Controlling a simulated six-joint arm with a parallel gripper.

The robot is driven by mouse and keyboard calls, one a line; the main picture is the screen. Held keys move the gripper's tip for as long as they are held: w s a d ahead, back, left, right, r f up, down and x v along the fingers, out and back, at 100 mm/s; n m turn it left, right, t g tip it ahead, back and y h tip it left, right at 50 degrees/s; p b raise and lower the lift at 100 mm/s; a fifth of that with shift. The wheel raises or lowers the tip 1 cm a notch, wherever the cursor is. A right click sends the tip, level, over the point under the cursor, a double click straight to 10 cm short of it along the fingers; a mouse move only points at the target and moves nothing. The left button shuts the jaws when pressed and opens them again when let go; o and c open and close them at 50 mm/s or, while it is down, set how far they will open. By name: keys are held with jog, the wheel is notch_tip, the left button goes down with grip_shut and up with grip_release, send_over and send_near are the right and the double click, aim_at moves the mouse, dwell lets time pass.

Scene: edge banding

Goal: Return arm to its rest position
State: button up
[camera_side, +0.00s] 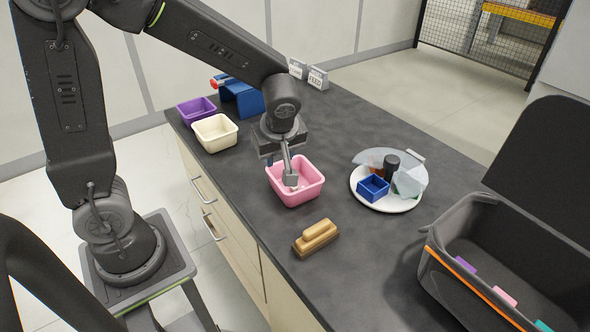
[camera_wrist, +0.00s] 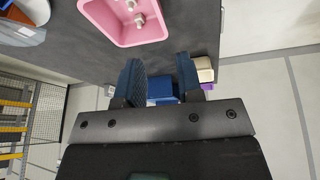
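My gripper (camera_side: 278,155) hangs over the dark worktop, just behind and above the pink bin (camera_side: 308,190). In the wrist view my gripper (camera_wrist: 160,62) has its two dark blue fingers apart, with nothing seen between them. The pink bin (camera_wrist: 121,37) lies beyond the fingertips in that view and holds small grey metal pieces (camera_wrist: 139,19). A grey metal piece (camera_side: 290,179) also shows in the bin in the side view, close under my gripper; I cannot tell whether they touch. My arm is bent forward over the table.
Cream (camera_side: 214,133) and purple (camera_side: 195,111) bins and a blue fixture (camera_side: 240,100) stand at the back left. A wooden block (camera_side: 316,238) lies in front. A white plate (camera_side: 398,205) with a blue box is to the right, beside an open black case (camera_side: 470,290).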

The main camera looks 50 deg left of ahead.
jog(key=s+d+r+m+t+h, duration=0.4)
jog(key=s+r+m, duration=0.7)
jog(key=s+m, duration=0.2)
jog(key=shift+d+r+m, duration=0.15)
jog(key=shift+m, duration=1.15)
